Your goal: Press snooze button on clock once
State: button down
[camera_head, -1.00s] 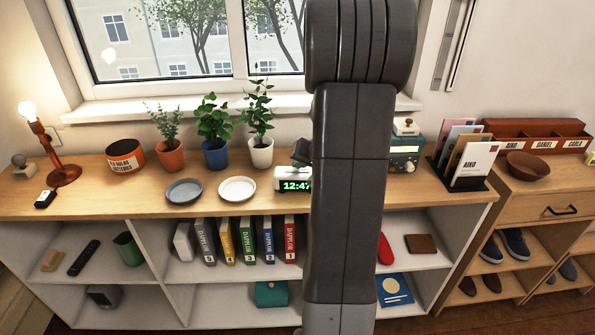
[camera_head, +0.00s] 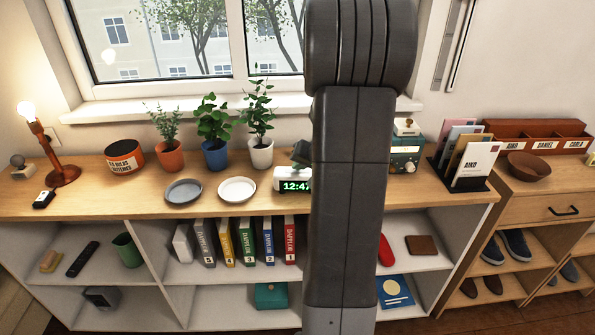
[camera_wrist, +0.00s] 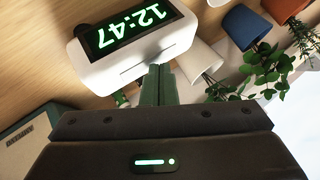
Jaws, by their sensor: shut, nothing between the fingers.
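The clock (camera_head: 293,181) is a small white box with a green display reading 12:47, standing on the wooden shelf top. In the wrist view the clock (camera_wrist: 128,72) is close and upside down. My gripper (camera_wrist: 158,72) is shut and empty, with its fingertips at the edge of the clock's top. I cannot tell whether they touch it. In the head view my gripper (camera_head: 301,152) shows only partly, just above the clock, the rest being behind my arm. The snooze button cannot be made out; the fingertips may cover it.
A white plate (camera_head: 237,190) and a grey plate (camera_head: 183,191) lie left of the clock. Potted plants (camera_head: 261,153) stand behind to the left.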

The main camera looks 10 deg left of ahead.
aim_at(300, 173)
jog(key=shift+r, duration=0.7)
jog(key=shift+p, duration=0.3)
jog(key=shift+r+p, duration=1.5)
jog(key=shift+r, duration=1.1)
jog(key=shift+f, duration=0.1)
jog(key=shift+f+b, duration=0.55)
jog(key=shift+f, duration=0.2)
jog(key=r+p, duration=0.1)
jog(key=p, duration=0.4)
jog(key=shift+r, duration=0.3)
notch_tip(300, 173, up, 4)
jog(key=shift+f+p, duration=0.1)
jog(key=shift+p, duration=0.85)
